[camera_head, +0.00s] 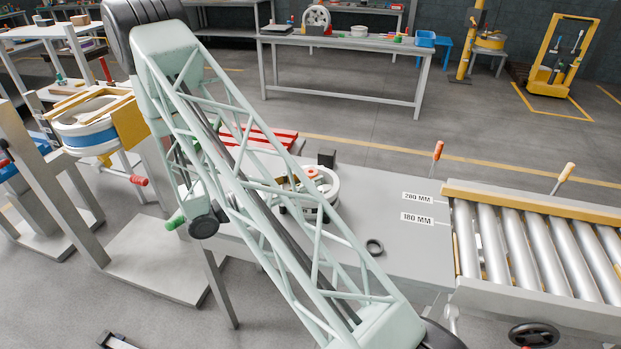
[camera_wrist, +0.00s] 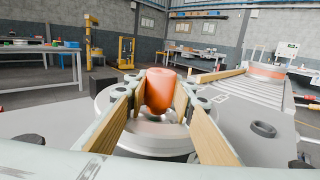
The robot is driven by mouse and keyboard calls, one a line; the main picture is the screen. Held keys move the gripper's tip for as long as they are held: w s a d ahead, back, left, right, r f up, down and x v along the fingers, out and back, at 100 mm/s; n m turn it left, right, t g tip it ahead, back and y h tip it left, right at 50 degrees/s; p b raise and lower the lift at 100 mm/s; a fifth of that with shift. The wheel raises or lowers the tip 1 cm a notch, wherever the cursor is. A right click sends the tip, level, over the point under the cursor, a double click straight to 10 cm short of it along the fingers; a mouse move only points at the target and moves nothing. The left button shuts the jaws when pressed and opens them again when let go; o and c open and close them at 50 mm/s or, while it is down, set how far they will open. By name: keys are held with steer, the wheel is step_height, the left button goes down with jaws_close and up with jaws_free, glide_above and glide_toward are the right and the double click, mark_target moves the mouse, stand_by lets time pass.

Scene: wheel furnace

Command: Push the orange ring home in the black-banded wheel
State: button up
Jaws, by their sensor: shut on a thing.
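An orange rounded piece (camera_wrist: 160,92) stands upright between the fingers of my gripper (camera_wrist: 161,84) in the wrist view. My gripper is shut on it, one wood-coloured pad on each side. Its lower end is over the middle of a silver wheel (camera_wrist: 150,143); I cannot tell whether it is seated there. I cannot make out a black band or the ring's full shape.
A small black ring (camera_head: 375,247) lies on the grey table (camera_head: 400,262) right of the wheel. A black block (camera_head: 327,158) stands behind the wheel. A roller conveyor (camera_head: 530,245) adjoins the table at right. The table between wheel and conveyor is mostly clear.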

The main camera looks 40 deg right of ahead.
steer(key=f, duration=0.3)
steer(key=shift+s+a+f, duration=0.1)
steer(key=shift+s, duration=0.25)
steer(key=o, duration=0.5)
steer(key=shift+o, duration=1)
steer(key=shift+w+r, duration=0.15)
steer(key=shift+r, duration=0.55)
steer(key=shift+w+r, duration=0.1)
steer(key=shift+r, duration=0.6)
steer(key=shift+o, duration=0.6)
step_height(320, 180, up, 10)
steer(key=shift+r, duration=0.2)
steer(key=shift+w, duration=0.1)
steer(key=shift+r, duration=0.1)
